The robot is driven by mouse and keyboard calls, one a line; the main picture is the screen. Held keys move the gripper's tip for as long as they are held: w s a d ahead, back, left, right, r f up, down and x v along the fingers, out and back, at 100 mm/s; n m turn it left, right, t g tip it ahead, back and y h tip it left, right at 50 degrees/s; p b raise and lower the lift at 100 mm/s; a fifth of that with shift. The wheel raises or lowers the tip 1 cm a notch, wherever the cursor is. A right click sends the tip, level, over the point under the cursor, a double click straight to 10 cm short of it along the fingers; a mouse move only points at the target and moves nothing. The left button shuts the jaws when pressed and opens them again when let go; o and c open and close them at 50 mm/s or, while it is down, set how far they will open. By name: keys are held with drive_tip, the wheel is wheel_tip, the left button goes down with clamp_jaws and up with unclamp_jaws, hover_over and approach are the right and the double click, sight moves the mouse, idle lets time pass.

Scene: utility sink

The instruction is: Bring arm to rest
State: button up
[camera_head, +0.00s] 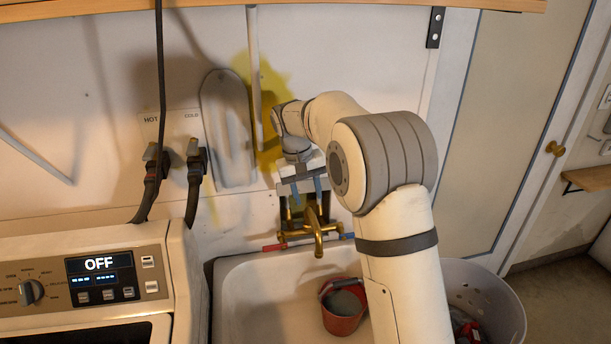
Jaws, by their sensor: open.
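My white arm reaches up from the lower right, bends at its grey-banded elbow, and hangs its wrist down in front of the wall. My gripper (305,204) points down with its jaws apart, just over the brass faucet (318,238) at the back of the sink. The jaws overlap the faucet's upper part in the picture; I cannot tell whether they touch it. I see nothing held between them. The fingertips are small and partly lost against the faucet.
The white sink (255,290) holds a red bucket (343,318). A washing machine (85,275) reading OFF stands at left. Hose taps (196,160) and an ironing board-like panel (228,130) are on the wall. A white basket (490,300) stands right, partly behind my arm. A wooden shelf (60,8) runs overhead.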

drive_tip(key=s+d+r+m+t+y, duration=0.15)
drive_tip(key=s+d, duration=0.25)
drive_tip(key=s, duration=0.4)
drive_tip(key=s+d+r, duration=0.3)
drive_tip(key=s+d, duration=0.1)
drive_tip(key=s, duration=0.4)
drive_tip(key=s+d+r+t, duration=0.15)
drive_tip(key=s+d, duration=0.25)
drive_tip(key=s, duration=0.5)
drive_tip(key=s+d+f, duration=0.1)
drive_tip(key=s+f, duration=0.2)
drive_tip(key=s, duration=0.5)
drive_tip(key=shift+s+d+f+m+y, duration=0.25)
drive_tip(key=shift+s+m+y, duration=0.1)
drive_tip(key=shift+s, duration=0.05)
